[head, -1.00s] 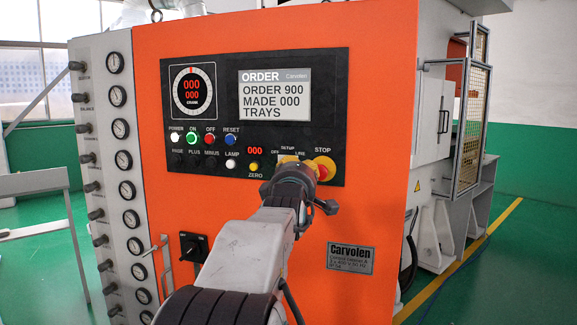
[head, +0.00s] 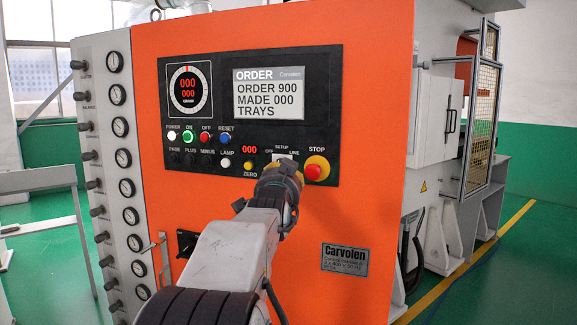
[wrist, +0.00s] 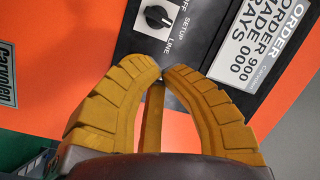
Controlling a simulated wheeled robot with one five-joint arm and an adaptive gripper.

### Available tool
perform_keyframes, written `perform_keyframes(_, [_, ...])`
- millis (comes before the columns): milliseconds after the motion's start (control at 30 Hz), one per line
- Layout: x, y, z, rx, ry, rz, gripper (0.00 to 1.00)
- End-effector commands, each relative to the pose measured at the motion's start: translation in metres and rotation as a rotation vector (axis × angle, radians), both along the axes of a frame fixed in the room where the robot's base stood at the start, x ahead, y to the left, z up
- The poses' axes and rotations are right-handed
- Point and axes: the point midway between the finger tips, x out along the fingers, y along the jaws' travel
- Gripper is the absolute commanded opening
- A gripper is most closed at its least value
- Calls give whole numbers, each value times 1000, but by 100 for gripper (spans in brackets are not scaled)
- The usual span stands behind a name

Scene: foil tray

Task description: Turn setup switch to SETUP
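The setup switch (wrist: 158,15) is a round black knob with a pale mark, beside the labels OFF, SETUP and LINE on the black panel. It is at the top of the wrist view; I cannot tell surely which label its mark faces. In the head view, my gripper (head: 280,172) hides the knob, and only its label plate (head: 283,157) shows above.
The red STOP button (head: 315,172) with a yellow collar is just right of my gripper. The yellow ZERO button (head: 248,167) and white LAMP button (head: 226,163) are to its left. A column of gauges (head: 123,157) stands at the machine's left.

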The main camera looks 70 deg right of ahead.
Motion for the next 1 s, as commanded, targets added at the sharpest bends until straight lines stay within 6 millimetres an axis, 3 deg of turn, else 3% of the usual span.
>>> perform_keyframes(200, [0,0,-2,86,-402,15,0])
perform_keyframes(400, [0,0,-2,135,-644,24,0])
perform_keyframes(733, [2,-9,1,161,-764,27,0])
perform_keyframes(1000, [8,-41,2,160,-762,27,0])
